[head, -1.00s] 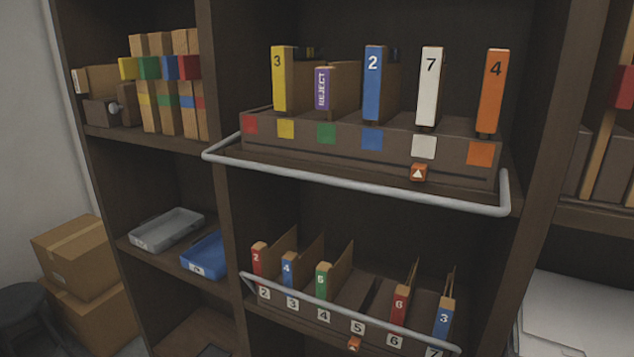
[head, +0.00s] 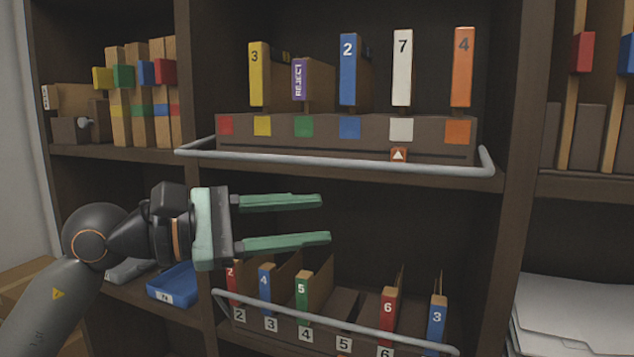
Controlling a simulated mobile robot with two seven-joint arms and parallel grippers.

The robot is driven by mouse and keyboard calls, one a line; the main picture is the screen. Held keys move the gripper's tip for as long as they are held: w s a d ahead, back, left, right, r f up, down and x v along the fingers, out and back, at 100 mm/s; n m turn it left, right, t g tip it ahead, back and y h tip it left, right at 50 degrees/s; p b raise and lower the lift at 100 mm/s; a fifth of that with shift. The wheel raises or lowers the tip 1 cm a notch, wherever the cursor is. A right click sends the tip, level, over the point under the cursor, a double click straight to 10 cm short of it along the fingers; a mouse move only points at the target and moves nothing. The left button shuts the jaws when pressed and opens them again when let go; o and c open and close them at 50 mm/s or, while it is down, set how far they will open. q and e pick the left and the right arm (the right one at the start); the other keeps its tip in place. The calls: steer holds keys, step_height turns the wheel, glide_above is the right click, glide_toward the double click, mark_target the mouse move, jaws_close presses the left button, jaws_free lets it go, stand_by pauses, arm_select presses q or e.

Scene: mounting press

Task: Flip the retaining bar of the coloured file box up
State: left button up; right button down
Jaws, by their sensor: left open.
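The coloured file box (head: 330,137) stands on the upper middle shelf, its front marked with red, yellow, green, blue, white and orange squares. Its grey retaining bar (head: 330,163) is down, running low across the front of the box. Several files stand in the box, among them a yellow 3 (head: 259,75), a purple REJECT file (head: 299,79) and an orange 4 (head: 462,67). My left gripper (head: 325,219) is open and empty, its green fingers pointing right, below the bar and apart from it. My right gripper is not in view.
A numbered file box (head: 305,334) with its own grey bar (head: 340,325) is on the shelf below, under my left gripper. A blue tray (head: 173,284) lies at lower left. Shelf uprights (head: 515,190) bound the middle bay.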

mark_target(306, 161)
arm_select(q)
steer(key=w+a+r+m+t+y+b, duration=0.1)
steer(key=a+r+m+t+y+b, duration=0.15)
steer(key=a+r+t+y, duration=0.35)
steer(key=shift+m+h, duration=0.35)
steer(key=shift+h, duration=0.05)
steer(key=x, duration=0.4)
steer(key=p+x, duration=0.1)
steer(key=x, duration=0.3)
steer(key=p+x, duration=0.1)
steer(key=x, duration=0.2)
steer(key=shift+w+r, duration=0.2)
steer(key=shift+w, duration=0.35)
jaws_close()
